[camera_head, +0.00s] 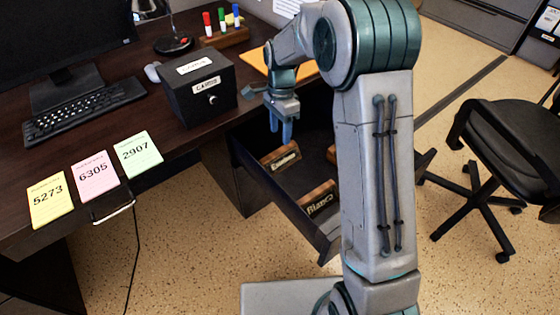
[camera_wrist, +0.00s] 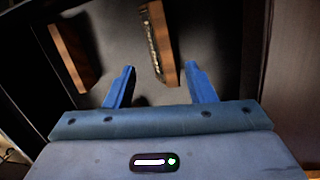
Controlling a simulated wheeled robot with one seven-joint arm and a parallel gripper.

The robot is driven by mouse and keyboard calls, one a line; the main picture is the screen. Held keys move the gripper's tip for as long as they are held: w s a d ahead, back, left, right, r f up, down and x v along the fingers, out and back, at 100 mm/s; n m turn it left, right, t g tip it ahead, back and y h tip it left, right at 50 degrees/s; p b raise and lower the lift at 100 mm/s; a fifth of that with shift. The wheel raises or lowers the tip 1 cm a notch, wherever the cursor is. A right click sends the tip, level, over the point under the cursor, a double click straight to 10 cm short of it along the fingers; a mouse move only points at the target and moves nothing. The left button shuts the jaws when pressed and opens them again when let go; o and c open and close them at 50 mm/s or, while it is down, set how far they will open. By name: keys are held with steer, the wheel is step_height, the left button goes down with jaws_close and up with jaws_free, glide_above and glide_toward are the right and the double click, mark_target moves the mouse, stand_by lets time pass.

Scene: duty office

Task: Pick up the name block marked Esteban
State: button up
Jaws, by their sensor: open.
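An open drawer (camera_head: 268,185) holds wooden name blocks. One block (camera_head: 281,157) lies toward the back left, its white label too small to read. Another block (camera_head: 318,200) lies nearer the front, its label seeming to begin with "B". A third block (camera_head: 331,153) is partly hidden behind my arm. I cannot tell which is marked Esteban. My gripper (camera_head: 281,130) points down above the back-left block, open and empty. In the wrist view, the lower end of one block (camera_wrist: 158,42) shows between and beyond my fingertips (camera_wrist: 160,80). Another block (camera_wrist: 68,52) lies to the left.
A black box (camera_head: 198,95) stands on the dark desk near the drawer. Markers in a holder (camera_head: 222,38) and an orange folder (camera_head: 255,60) lie behind. A keyboard (camera_head: 82,110) and three number cards (camera_head: 93,176) are at left. An office chair (camera_head: 510,145) stands right.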

mark_target(280, 152)
steer(key=f+b, duration=0.1)
steer(key=f, duration=0.2)
steer(key=s+f, duration=0.1)
steer(key=f, duration=0.2)
steer(key=f+b, duration=0.1)
steer(key=f, duration=0.2)
steer(key=shift+s+a+f+b, duration=0.15)
steer(key=shift+b, duration=0.15)
steer(key=c, duration=0.9)
